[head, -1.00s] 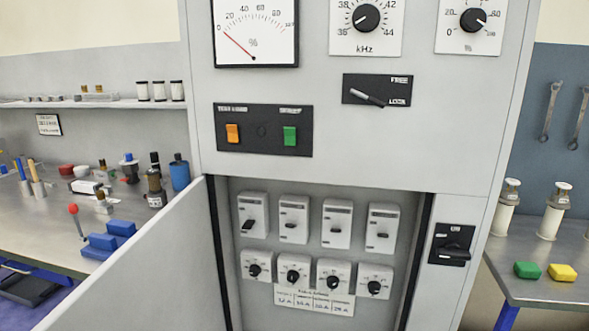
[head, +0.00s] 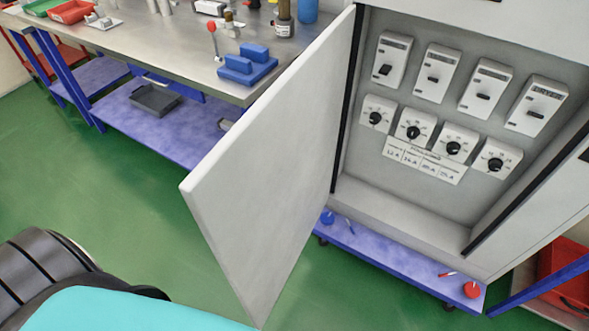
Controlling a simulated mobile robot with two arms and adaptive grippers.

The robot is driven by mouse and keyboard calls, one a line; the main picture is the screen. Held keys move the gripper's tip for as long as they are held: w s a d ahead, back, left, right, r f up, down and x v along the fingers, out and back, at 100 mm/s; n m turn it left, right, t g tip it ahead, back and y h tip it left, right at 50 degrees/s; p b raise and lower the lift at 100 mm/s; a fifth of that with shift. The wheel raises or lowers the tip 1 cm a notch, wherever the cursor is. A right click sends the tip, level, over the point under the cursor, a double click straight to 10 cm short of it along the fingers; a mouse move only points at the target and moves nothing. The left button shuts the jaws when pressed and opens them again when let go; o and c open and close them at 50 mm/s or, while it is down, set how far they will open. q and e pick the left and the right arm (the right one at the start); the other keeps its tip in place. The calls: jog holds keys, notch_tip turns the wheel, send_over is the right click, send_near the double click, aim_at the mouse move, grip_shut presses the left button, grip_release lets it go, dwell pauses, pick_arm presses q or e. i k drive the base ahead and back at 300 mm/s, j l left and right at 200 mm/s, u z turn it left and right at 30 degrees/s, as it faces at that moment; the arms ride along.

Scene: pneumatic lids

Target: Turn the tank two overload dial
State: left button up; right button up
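The open cabinet (head: 405,205) holds a row of white breakers above a row of white overload dials with black knobs. From the left, the dials are the first (head: 376,116), the second (head: 413,131), the third (head: 453,147) and the fourth (head: 495,160). A label plate (head: 425,160) with small ampere values sits just below them. Which dial is tank two's is too small to read. Neither of my grippers shows in the head view. A black and cyan part of my own body fills the lower left corner.
The white cabinet door (head: 275,160) stands open, jutting toward me on the left. A steel workbench (head: 150,45) with blue blocks (head: 247,64) is behind it. A low blue platform (head: 400,262) lies under the cabinet. Green floor (head: 130,205) is clear at left.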

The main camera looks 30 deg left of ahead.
aim_at(374, 118)
jog(key=j+z, duration=0.15)
jog(key=j, duration=0.4)
jog(key=k+j+z, duration=0.2)
jog(key=j, duration=0.35)
jog(key=j+z, duration=0.15)
jog(key=j, duration=0.4)
jog(key=k+j+z, duration=0.2)
jog(key=j, duration=0.35)
jog(key=l+u, duration=0.25)
jog(key=l, duration=0.35)
jog(key=l+u, duration=0.25)
jog(key=l, duration=0.35)
jog(key=k, duration=0.05)
